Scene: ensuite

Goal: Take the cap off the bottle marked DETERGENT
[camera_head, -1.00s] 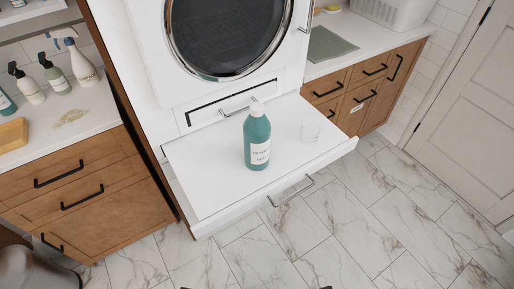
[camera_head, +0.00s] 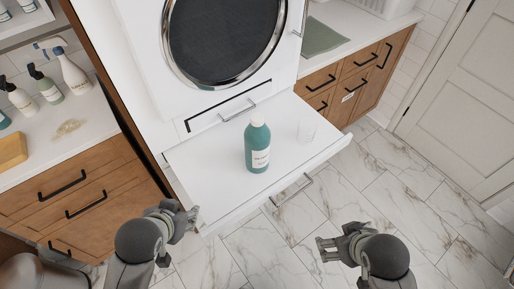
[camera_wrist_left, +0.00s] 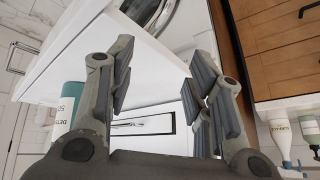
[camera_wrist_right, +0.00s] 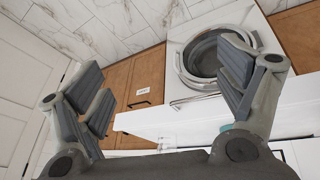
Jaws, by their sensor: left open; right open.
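The teal bottle (camera_head: 257,148) with a white label stands upright on the white pull-out shelf (camera_head: 215,183). Its pale cap (camera_head: 257,118) is on top. The bottle also shows at the left of the left wrist view (camera_wrist_left: 67,110), partly behind a finger, with its label partly readable. My left gripper (camera_head: 193,213) is open and empty by the shelf's front left corner, apart from the bottle. It also shows in the left wrist view (camera_wrist_left: 160,100). My right gripper (camera_head: 325,245) is open and empty over the floor, in front of the shelf and right of the bottle.
A white front-loading machine (camera_head: 210,50) is behind and above. Spray and pump bottles (camera_head: 48,85) stand on the left counter. The marble-look floor (camera_head: 260,255) is clear in front.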

